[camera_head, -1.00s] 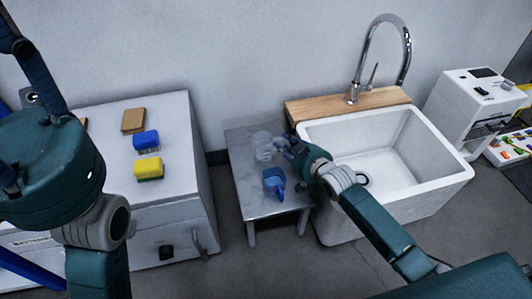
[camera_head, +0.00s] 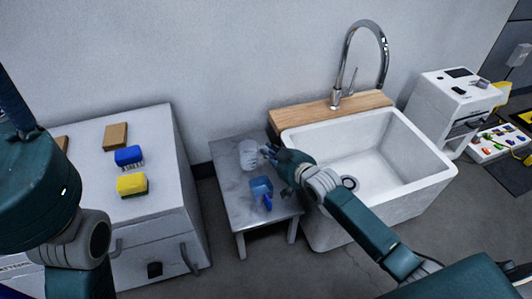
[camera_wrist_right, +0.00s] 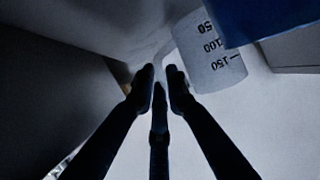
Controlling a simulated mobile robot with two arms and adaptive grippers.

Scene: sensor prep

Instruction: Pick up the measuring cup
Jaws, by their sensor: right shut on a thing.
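The measuring cup (camera_head: 249,155) is clear and stands at the back of the small grey table (camera_head: 228,205). In the right wrist view the cup (camera_wrist_right: 205,62) shows dark 50, 100 and 150 marks. My right gripper (camera_head: 269,153) reaches it from the right and is shut on it, apparently at its handle side. In the wrist view the dark fingers (camera_wrist_right: 162,85) are close together beside the cup wall; the exact contact is hard to see. I cannot tell whether the cup is clear of the table. My left gripper is out of view; only my left arm shows.
A blue container (camera_head: 261,187) stands close in front of the cup. A white sink (camera_head: 420,195) with a tap (camera_head: 384,60) is to the right. A cabinet (camera_head: 165,210) at left holds a blue brush (camera_head: 128,155), a yellow sponge (camera_head: 131,185) and a brown block (camera_head: 115,136).

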